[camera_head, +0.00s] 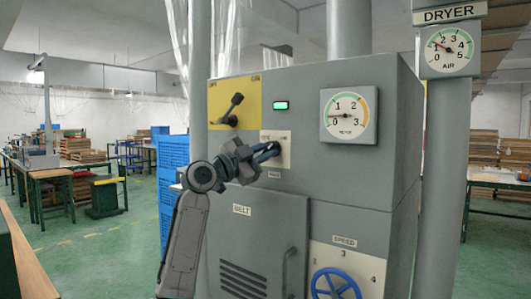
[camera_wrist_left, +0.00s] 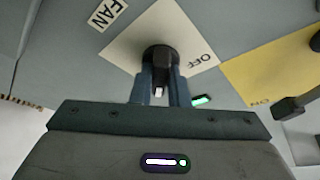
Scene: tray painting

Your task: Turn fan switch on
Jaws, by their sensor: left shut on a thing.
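The fan switch is a dark round knob (camera_wrist_left: 160,62) on a cream plate (camera_wrist_left: 125,45) on the grey machine's front. A FAN label (camera_wrist_left: 107,14) and the word OFF show beside it in the left wrist view. In the head view the plate (camera_head: 284,150) is partly hidden behind my left gripper (camera_head: 272,150). My left gripper also shows in the left wrist view (camera_wrist_left: 160,88), with its fingers on both sides of the knob, shut on it. The knob's exact setting is hard to tell. My right gripper is not in view.
A yellow plate (camera_head: 245,93) with a black lever (camera_head: 232,108) sits up and left of the fan switch. A green light (camera_head: 280,105) and a round gauge (camera_head: 349,116) are above and right. A blue wheel (camera_head: 335,284) and a door handle (camera_head: 289,270) are below.

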